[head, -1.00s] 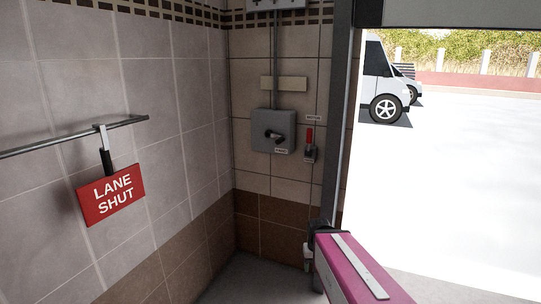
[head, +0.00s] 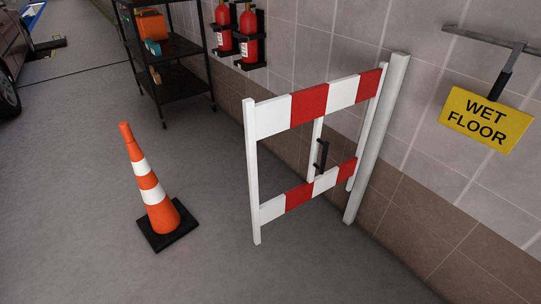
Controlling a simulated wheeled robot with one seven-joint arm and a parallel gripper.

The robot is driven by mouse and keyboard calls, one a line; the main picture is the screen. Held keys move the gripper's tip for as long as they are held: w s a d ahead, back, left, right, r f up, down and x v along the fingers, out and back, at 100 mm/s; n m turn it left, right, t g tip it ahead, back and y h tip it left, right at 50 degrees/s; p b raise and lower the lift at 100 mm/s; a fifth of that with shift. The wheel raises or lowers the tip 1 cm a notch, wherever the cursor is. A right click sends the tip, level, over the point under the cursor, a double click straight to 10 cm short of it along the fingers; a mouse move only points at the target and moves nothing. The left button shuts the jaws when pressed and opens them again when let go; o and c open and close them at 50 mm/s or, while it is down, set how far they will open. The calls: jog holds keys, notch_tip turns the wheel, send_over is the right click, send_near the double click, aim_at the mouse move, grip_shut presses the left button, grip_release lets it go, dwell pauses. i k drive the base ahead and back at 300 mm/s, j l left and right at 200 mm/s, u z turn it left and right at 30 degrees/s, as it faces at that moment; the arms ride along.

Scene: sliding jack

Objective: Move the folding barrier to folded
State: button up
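The folding barrier (head: 308,104) shows in the head view right of the middle. It is a white frame with red and white striped rails at top and bottom. Its right side meets a white post (head: 378,138) by the tiled wall, and its left leg stands out on the floor, so the panel sits at an angle out from the wall. A black upright handle (head: 321,157) is on the bar at the middle of the panel. My gripper is not in view.
An orange and white cone (head: 150,186) on a black base stands left of the barrier. A black shelf rack (head: 172,52) and red fire extinguishers (head: 248,35) are behind. A yellow WET FLOOR sign (head: 485,118) hangs from a wall rail at right. Floor in front is clear.

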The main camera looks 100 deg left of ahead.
aim_at(263, 119)
jog(key=u, duration=3.5)
